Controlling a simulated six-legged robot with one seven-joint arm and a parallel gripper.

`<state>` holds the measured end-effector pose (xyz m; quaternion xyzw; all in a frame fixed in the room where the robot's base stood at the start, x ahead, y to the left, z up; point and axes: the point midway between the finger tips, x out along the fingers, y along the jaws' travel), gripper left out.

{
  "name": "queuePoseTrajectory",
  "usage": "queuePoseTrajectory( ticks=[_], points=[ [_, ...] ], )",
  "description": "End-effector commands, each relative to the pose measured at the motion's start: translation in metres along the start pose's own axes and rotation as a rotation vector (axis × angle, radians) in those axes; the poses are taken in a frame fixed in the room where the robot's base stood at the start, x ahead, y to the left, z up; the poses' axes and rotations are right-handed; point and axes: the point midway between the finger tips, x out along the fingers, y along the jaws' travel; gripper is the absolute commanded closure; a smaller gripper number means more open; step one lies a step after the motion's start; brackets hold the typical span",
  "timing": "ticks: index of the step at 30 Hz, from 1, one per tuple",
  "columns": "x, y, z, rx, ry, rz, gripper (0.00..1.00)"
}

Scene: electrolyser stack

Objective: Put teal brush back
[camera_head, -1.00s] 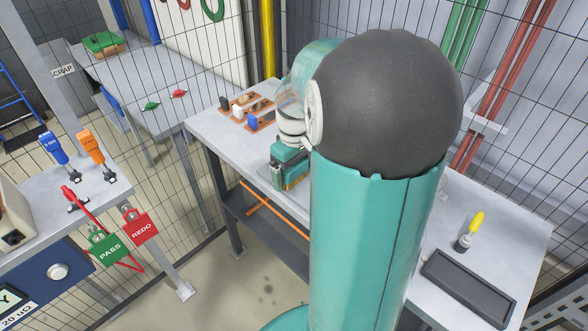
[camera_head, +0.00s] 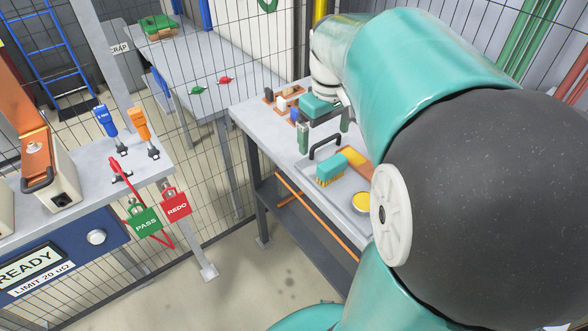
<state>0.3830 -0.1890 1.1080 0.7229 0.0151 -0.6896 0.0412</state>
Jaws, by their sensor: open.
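The teal brush (camera_head: 331,167) with yellow bristles appears to rest bristles down on a grey tray (camera_head: 342,198) on the workbench, in the middle of the head view. My gripper (camera_head: 324,129) is open above the bench, just behind the brush in the picture and apart from it. Its two dark green fingers are spread, with nothing seen between them. My arm reaches in from the right and hides the right part of the bench.
A black handle (camera_head: 325,146), a yellow-orange block (camera_head: 355,161) and a round yellow pad (camera_head: 361,203) are near the brush. Wooden holders (camera_head: 280,95) with small blocks stand at the bench's far left. Mesh fencing surrounds the area. A test bench (camera_head: 85,180) stands at left.

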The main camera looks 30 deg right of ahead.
Motion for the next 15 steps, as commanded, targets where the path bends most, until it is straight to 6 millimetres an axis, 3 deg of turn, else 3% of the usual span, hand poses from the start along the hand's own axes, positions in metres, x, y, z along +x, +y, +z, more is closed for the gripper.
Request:
queuePoseTrajectory(
  ticks=[1, 6, 12, 15],
  points=[
    [-0.007, -0.023, 0.002, -0.006, 0.032, 0.021, 0.06],
    [-0.021, -0.092, 0.020, 0.020, 0.163, 0.062, 0.06],
    [-0.021, -0.159, 0.053, 0.052, 0.327, 0.042, 0.06],
    [-0.017, -0.180, 0.067, 0.068, 0.392, 0.015, 0.06]
  ],
)
